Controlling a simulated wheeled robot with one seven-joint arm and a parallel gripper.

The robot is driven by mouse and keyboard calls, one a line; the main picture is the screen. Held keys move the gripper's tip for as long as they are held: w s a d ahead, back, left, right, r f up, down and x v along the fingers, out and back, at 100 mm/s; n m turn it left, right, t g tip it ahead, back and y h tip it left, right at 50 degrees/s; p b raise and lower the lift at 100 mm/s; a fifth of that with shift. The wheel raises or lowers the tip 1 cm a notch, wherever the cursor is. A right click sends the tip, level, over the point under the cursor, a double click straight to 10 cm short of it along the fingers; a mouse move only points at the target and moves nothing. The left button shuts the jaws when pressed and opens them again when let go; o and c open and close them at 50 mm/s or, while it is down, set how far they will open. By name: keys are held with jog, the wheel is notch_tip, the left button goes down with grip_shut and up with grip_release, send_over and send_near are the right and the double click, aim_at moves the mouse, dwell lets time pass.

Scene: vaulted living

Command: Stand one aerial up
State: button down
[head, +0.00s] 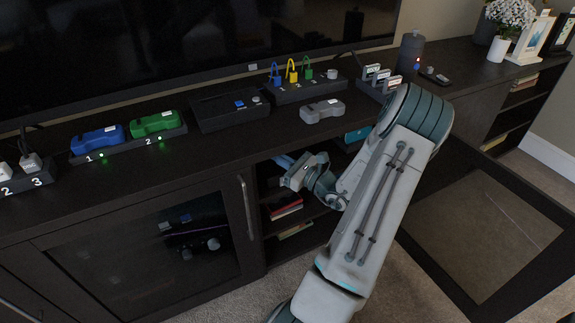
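I cannot pick out an aerial with certainty in the head view. A low black box (222,117) on the console top has a small blue item and a small grey item on its right part; nothing stands upright from it. My gripper (285,163) is at the front of the console, just below its top edge and by the open cabinet bay. It points left, and its fingers are small and dim here, so I cannot tell whether they are open or shut. My arm hides part of the bay and of the console top.
Blue (98,139) and green (156,123) handhelds sit in a dock at left. A grey handheld (322,111) lies near the front edge. Colored padlocks (291,72) stand on a black block behind. An open cabinet door (485,230) juts out at right. Books (286,209) lie inside the bay.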

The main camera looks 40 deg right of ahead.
jog(key=shift+r, duration=0.1)
jog(key=p, duration=0.1)
jog(key=r+p, duration=0.1)
jog(key=shift+w+r+g+p, duration=0.1)
jog(key=shift+w+g+p, duration=0.2)
jog(key=shift+p, duration=0.1)
jog(key=shift+w+r+m+g+p, duration=0.2)
jog(key=shift+r+m+g+p, duration=0.15)
jog(key=shift+p, duration=0.7)
jog(key=shift+w+d+r+g+h+p, duration=0.1)
jog(key=shift+w+r+g+h+p, duration=0.2)
jog(key=shift+p, duration=0.6)
jog(key=shift+w+d+m+g+p, duration=0.15)
jog(key=shift+m+g+p, duration=0.15)
jog(key=shift+p, duration=0.2)
jog(key=shift+f, duration=0.1)
